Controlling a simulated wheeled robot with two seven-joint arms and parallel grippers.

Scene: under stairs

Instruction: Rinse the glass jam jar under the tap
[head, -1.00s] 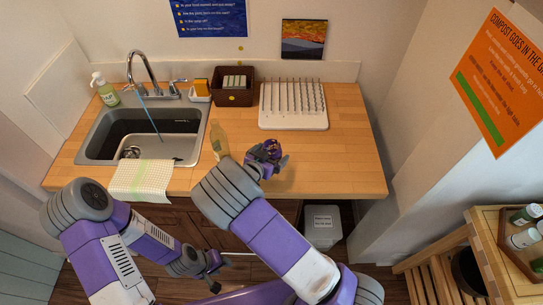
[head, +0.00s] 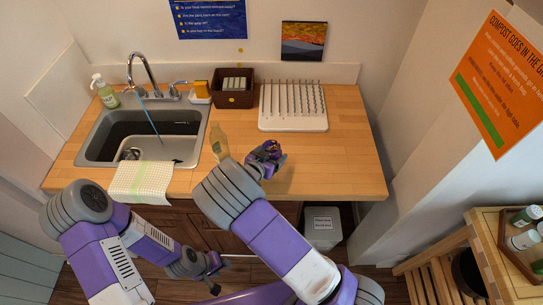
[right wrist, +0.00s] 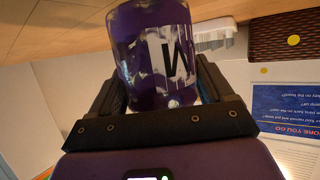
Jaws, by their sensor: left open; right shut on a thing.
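The glass jam jar (right wrist: 165,60), smeared dark purple with a white label, is held between the fingers of my right gripper (right wrist: 160,95). In the head view the right gripper (head: 266,158) is over the front of the counter, right of the sink, and the jar (head: 270,147) is mostly hidden by it. The tap (head: 140,65) arches over the sink (head: 88,152), and a thin blue stream (head: 151,122) runs down from it. The jar is well to the right of the stream. My left gripper (head: 212,272) is open and empty, low in front of the cabinet.
A pale yellowish bottle (head: 219,142) stands between the sink and my right gripper. A cloth (head: 141,182) hangs over the sink's front edge. A soap bottle (head: 106,92), sponge holder (head: 200,92), dark basket (head: 233,88) and drying rack (head: 292,122) line the back. The counter's right is clear.

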